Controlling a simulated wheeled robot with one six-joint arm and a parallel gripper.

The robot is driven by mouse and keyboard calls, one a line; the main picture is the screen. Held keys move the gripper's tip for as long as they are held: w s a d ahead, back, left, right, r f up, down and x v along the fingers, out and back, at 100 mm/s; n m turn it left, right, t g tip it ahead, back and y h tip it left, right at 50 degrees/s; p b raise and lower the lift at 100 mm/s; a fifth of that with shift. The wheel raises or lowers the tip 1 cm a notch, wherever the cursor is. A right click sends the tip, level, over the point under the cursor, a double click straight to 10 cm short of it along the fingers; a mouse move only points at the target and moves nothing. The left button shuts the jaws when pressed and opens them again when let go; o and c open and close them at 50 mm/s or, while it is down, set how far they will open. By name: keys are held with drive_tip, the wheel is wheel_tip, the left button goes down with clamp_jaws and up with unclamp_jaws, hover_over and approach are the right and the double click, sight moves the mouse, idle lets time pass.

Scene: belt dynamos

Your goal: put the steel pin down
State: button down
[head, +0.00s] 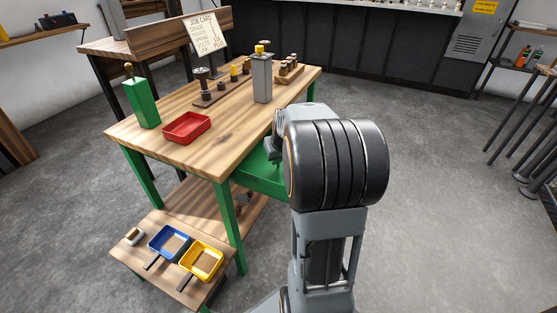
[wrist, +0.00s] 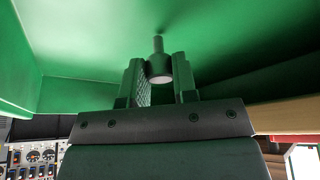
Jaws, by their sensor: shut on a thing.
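In the wrist view, my gripper (wrist: 159,82) is shut on the steel pin (wrist: 159,66), a dark cylinder with a narrower stem and a pale end face. The pin is between the two fingers, its stem pointing away from the gripper toward a green surface (wrist: 215,35). I cannot tell whether the stem touches that surface. In the head view, my arm is at the front right of the workbench (head: 215,145), with its end over an open-looking green drawer (head: 262,178). The fingers and the pin are hidden there.
A low table holds a blue tray (head: 168,242) and a yellow tray (head: 202,262).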

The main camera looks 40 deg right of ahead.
drive_tip(key=shift+f, duration=0.15)
drive_tip(key=shift+f, duration=0.15)
drive_tip(key=c, duration=0.9)
unclamp_jaws()
drive_tip(key=shift+r, duration=0.45)
drive_tip(key=p+v, duration=0.4)
drive_tip(key=v, duration=0.7)
drive_tip(key=s+a+f+n, duration=0.1)
drive_tip(key=s+a, duration=0.2)
drive_tip(key=a, duration=0.3)
drive_tip(key=s+a+f+n+g, duration=0.1)
drive_tip(key=s+a+f, duration=0.1)
drive_tip(key=s+a, duration=0.2)
drive_tip(key=s+a+f+n+y, duration=0.1)
drive_tip(key=s+a+f, duration=0.1)
drive_tip(key=a, duration=0.8)
drive_tip(key=shift+s, duration=0.9)
